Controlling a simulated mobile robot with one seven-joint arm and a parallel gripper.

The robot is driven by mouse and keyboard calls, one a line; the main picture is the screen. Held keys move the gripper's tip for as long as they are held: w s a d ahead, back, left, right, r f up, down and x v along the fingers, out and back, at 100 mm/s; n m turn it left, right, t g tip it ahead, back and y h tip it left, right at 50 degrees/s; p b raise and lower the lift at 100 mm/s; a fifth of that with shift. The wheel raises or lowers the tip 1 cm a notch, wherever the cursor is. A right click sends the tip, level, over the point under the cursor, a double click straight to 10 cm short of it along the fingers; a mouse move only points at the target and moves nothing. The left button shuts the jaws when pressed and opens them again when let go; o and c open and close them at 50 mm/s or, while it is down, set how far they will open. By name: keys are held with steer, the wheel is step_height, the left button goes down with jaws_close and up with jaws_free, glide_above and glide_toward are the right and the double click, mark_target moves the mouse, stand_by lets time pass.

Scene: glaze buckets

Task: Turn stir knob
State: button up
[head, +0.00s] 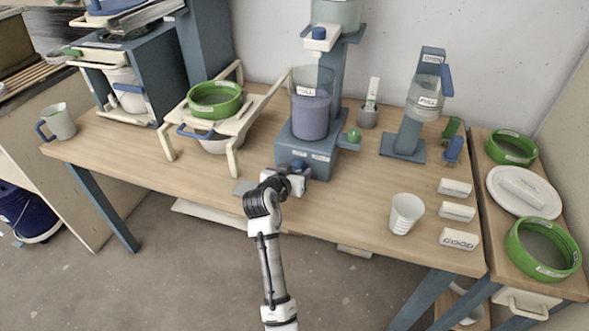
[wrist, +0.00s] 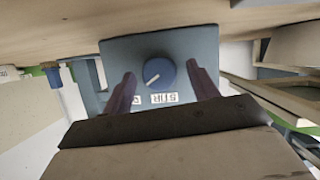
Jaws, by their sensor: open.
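The stir knob (wrist: 159,75) is a round dark blue dial with a white pointer line, on the front face of a blue-grey base (wrist: 190,45). A STIR label, upside down in the wrist view, sits beside it. The base (head: 308,166) carries a clear container of purple glaze (head: 311,117) marked FULL in the head view. The knob (head: 298,165) is partly hidden there by my gripper (head: 297,180). My gripper is open, with its two fingers (wrist: 163,90) on either side of the knob in the wrist view. A gap shows between each finger and the knob.
A white cup (head: 406,213) and white labelled blocks (head: 457,212) stand to the right on the table. A green knob (head: 354,136) sticks out at the base's right. The front table strip between stand and cup is mostly clear.

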steer(key=shift+w, duration=0.15)
steer(key=shift+c, duration=0.3)
steer(key=c, duration=0.9)
steer(key=shift+f, duration=0.1)
steer(key=shift+c, duration=0.2)
steer(key=m+y+b, duration=0.2)
steer(key=shift+d+f+m+t, duration=0.1)
steer(key=shift+d+m+t, duration=0.1)
steer(key=shift+m+t, duration=0.15)
steer(key=shift+d+m+t+y+b, duration=0.1)
steer(key=shift+m+t+y+b, duration=0.35)
steer(key=shift+m+y+b, duration=0.55)
steer(key=m+t+y+b, duration=0.1)
steer(key=m+b, duration=0.1)
steer(key=m, duration=0.1)
steer(key=shift+d+f+m, duration=0.1)
steer(key=shift+m, duration=0.25)
steer(key=shift+m+t+y+b, duration=0.4)
steer(key=shift+m+t+b, duration=0.35)
steer(key=shift+m, duration=0.55)
